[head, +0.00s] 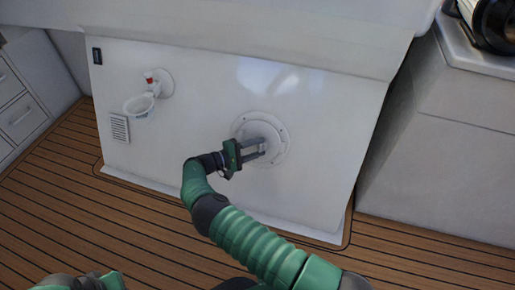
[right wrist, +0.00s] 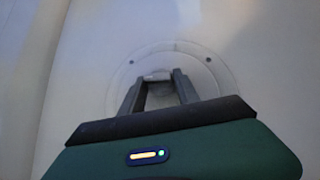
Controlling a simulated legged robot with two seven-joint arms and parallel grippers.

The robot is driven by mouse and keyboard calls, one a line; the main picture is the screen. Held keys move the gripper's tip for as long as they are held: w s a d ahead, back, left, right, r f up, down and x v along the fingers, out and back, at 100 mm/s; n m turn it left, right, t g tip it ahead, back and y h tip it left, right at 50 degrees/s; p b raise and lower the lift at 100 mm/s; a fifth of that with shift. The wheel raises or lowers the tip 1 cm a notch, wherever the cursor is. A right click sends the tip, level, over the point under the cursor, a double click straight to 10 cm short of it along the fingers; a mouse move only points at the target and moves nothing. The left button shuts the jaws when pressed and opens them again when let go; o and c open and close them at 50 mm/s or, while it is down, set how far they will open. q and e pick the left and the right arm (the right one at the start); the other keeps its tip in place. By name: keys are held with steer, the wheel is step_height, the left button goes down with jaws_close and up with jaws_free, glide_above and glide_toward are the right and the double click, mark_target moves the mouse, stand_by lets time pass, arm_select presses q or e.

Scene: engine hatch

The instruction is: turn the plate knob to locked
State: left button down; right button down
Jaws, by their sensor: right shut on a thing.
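The round white plate (head: 279,131) is set in the white hatch panel, with small screws around its rim. It also shows in the right wrist view (right wrist: 216,72). Its knob (right wrist: 158,76) is a small pale piece at the plate's middle, partly hidden by my fingers. My right gripper (head: 262,147) reaches in from the lower right and is shut on the knob. Its two grey fingers (right wrist: 160,84) stand on either side of the knob in the right wrist view. Whether the knob is at locked cannot be read. My left gripper is not in view; only a green part of that arm shows at bottom left.
A white cup-like holder (head: 139,105) with a red-topped fitting (head: 149,78) is mounted on the panel left of the plate. A small vent (head: 119,129) sits below it. White drawers (head: 22,105) stand at far left, a white cabinet (head: 440,150) at right. The plank floor (head: 110,215) is clear.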

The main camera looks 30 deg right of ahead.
steer(key=shift+s+a+f, duration=0.1)
steer(key=shift+a+f, duration=0.05)
steer(key=shift+f, duration=0.2)
steer(key=c, duration=0.9)
jaws_free()
steer(key=shift+c, duration=0.2)
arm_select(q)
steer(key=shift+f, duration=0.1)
arm_select(e)
steer(key=shift+r, duration=0.15)
